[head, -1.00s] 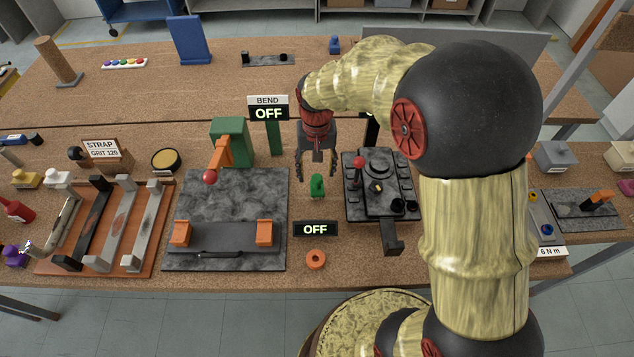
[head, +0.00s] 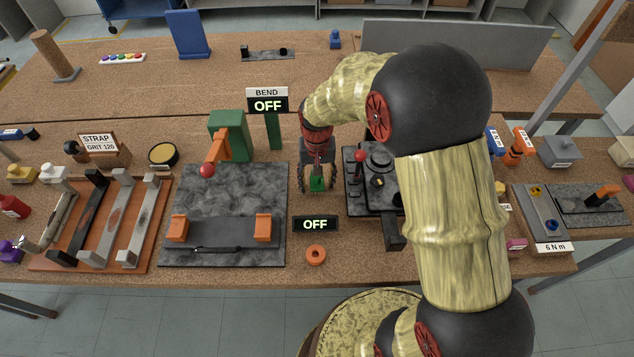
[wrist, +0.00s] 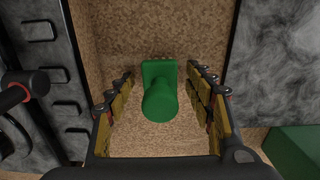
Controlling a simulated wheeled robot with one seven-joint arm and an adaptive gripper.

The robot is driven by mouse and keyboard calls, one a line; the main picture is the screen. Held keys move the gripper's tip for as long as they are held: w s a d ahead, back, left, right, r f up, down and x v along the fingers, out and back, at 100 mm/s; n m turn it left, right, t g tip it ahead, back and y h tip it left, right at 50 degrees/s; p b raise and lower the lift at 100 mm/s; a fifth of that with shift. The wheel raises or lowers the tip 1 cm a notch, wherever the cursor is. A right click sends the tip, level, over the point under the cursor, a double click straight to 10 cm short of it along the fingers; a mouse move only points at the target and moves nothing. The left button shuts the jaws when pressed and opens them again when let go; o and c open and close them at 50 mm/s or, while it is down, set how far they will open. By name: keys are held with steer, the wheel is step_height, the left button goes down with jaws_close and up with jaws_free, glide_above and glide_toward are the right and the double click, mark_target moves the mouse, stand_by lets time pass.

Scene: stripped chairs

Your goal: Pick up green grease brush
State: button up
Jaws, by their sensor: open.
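The green grease brush (head: 317,184) stands on the cork bench top between two dark machine plates. In the wrist view the green brush (wrist: 160,92) shows as a rounded knob with a squarer block behind it. My gripper (head: 317,180) is pointed down over it. In the wrist view my gripper (wrist: 160,98) is open, with one finger on each side of the brush and a visible gap on both sides. The brush's lower part is hidden from the head view by the fingers.
A grey plate (head: 222,240) with a green-and-orange bender is left. A dark machine (head: 372,190) with a red-knobbed lever is close on the right. An OFF sign (head: 315,224) and an orange ring (head: 316,254) lie in front. Cork is clear around the ring.

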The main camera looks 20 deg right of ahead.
steer(key=shift+c, duration=0.8)
steer(key=c, duration=1.1)
steer(key=shift+c, duration=0.2)
